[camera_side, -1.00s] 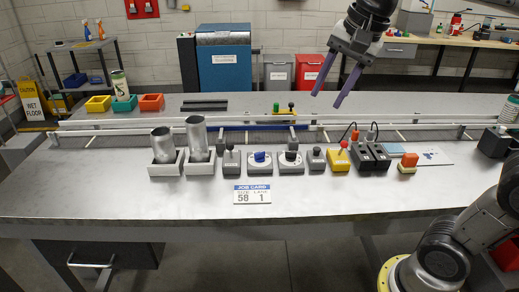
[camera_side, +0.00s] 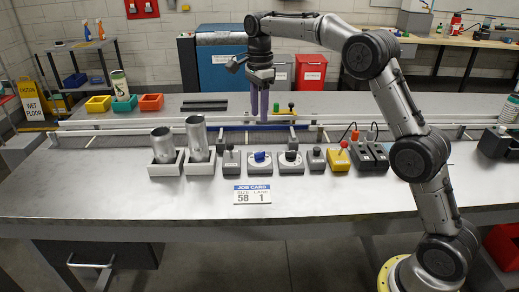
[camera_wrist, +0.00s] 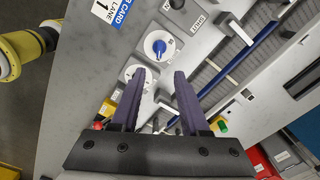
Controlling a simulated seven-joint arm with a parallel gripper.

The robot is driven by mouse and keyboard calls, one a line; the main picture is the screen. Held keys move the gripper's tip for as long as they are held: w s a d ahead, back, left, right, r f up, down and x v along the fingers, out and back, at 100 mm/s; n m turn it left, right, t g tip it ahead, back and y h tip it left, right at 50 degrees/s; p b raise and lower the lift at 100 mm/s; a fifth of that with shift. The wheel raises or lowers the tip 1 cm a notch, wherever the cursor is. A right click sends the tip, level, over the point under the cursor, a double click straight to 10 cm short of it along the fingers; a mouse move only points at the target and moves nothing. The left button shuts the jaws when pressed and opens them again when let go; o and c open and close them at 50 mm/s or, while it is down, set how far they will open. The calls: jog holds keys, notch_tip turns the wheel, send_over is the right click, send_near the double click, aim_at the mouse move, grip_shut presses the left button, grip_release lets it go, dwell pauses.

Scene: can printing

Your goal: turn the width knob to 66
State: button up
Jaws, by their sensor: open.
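Two round dials sit in the front row on the bench. One has a blue knob (camera_side: 259,157), and its white dial face also shows in the wrist view around the blue knob (camera_wrist: 160,46). The other has a dark knob (camera_side: 291,157) to its right; in the wrist view its dial (camera_wrist: 128,74) is partly hidden by a finger. I cannot read which is the width knob, or either setting. My gripper (camera_side: 259,106) points down, open and empty, above the rails behind the dials. Its two purple fingers (camera_wrist: 160,76) are apart in the wrist view.
A job card (camera_side: 252,194) reading size 58, lane 1 lies in front. Two metal cans (camera_side: 197,135) stand in holders at left. Levers (camera_side: 231,160) and a yellow box (camera_side: 338,158) flank the dials.

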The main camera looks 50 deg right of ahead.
aim_at(260, 152)
notch_tip(260, 152, down, 13)
jog(key=shift+f, duration=0.1)
dwell(0.3)
grip_shut()
